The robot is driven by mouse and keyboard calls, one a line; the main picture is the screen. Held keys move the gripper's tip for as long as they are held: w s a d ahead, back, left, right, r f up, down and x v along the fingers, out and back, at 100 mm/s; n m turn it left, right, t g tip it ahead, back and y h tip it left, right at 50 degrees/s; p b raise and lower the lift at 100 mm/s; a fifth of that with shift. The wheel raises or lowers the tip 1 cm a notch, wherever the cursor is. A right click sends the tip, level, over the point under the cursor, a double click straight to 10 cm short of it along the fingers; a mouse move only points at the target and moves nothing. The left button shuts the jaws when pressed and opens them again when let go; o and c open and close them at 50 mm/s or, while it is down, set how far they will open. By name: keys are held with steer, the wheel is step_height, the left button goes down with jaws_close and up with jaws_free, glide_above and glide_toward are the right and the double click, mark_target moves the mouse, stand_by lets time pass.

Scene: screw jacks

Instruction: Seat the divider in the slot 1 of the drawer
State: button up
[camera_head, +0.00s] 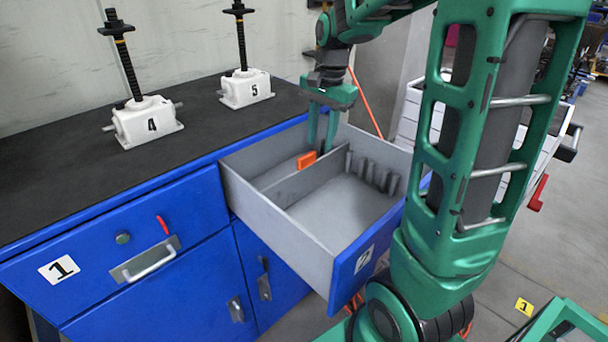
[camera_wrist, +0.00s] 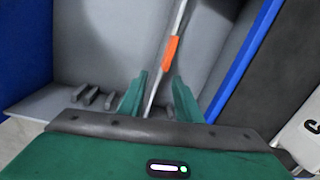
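The drawer (camera_head: 279,237) is grey with a blue front and stands open. The divider (camera_head: 318,183) is a thin grey panel with an orange tab (camera_head: 307,160). It stands on edge inside the drawer, left of the middle. In the wrist view the divider (camera_wrist: 163,80) runs between my fingers, its orange tab (camera_wrist: 171,52) beyond them. My gripper (camera_head: 322,145) points down over the divider's back end, fingers apart, with a gap visible beside the panel.
The blue cabinet (camera_head: 140,250) has a black top with white screw jacks 4 (camera_head: 147,122) and 5 (camera_head: 246,88) on it. A closed drawer front labelled 1 (camera_head: 60,269) is at the left. The drawer floor (camera_head: 335,208) right of the divider is clear.

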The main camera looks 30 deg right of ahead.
mark_target(306, 160)
steer(key=shift+m+g+h, duration=0.3)
steer(key=shift+m+g, duration=0.1)
steer(key=shift+m, duration=0.4)
steer(key=a, duration=0.2)
steer(key=a+f, duration=0.1)
steer(key=a, duration=0.1)
steer(key=shift+w+f, duration=0.1)
steer(key=shift+w, duration=0.2)
step_height(306, 160, down, 6)
steer(key=shift+r, duration=0.25)
steer(key=f, duration=0.3)
steer(key=shift+s+a+f, duration=0.1)
steer(key=shift+s+f, duration=0.2)
steer(key=shift+f, duration=0.8)
steer(key=shift+c, duration=0.3)
steer(key=shift+w, duration=0.1)
jaws_close()
